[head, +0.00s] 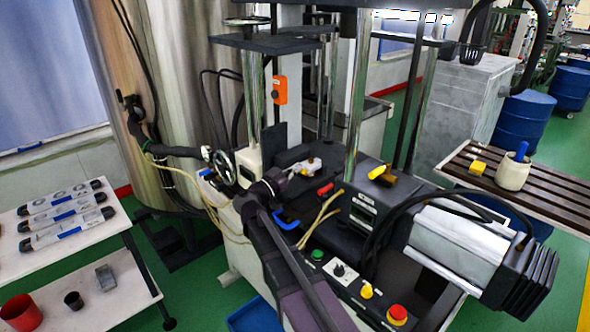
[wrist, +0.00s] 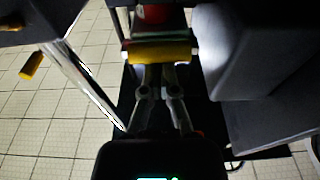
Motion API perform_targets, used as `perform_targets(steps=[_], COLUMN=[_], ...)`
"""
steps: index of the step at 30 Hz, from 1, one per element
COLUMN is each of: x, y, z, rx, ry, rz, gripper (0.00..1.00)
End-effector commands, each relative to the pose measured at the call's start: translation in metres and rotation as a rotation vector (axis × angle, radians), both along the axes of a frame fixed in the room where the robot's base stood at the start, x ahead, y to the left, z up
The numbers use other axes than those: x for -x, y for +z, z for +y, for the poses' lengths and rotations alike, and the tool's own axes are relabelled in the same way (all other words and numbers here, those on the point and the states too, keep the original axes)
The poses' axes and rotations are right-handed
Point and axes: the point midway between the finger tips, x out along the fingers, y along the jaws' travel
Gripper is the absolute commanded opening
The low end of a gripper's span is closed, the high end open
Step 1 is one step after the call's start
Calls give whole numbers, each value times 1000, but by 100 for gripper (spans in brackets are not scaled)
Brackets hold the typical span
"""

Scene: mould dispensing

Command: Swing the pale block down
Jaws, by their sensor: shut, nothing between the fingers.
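A pale cream block (head: 248,163) stands at the left side of the machine bed, beside a handwheel (head: 223,166). I cannot pick it out for sure in the wrist view. My gripper (head: 307,168) is over the dark bed between the metal columns, to the right of the pale block and apart from it. In the wrist view my gripper (wrist: 158,72) has its fingers together and empty. Their tips are close to a yellow bar (wrist: 160,52); whether they touch it I cannot tell. Part of the bed is hidden behind my arm.
Shiny columns (head: 356,100) rise around the bed. A red handle (head: 325,189) and a yellow-ended part (head: 379,172) lie to the right. Cables run along the front, near a panel with a red button (head: 397,314). A dark block (wrist: 250,50) crowds the wrist view's right side.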

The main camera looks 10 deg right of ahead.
Motion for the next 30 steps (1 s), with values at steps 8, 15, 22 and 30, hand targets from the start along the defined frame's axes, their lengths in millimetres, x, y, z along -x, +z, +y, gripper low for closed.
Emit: perform_targets(steps=[8, 15, 22, 30], x=[1, 1, 3, 4], y=[-1, 6, 23, 36], z=[0, 1, 2, 5], rx=[-5, -4, -2, -1], ry=[-1, -1, -2, -1], rz=[1, 1, 0, 0], gripper=[0, 0, 0, 0])
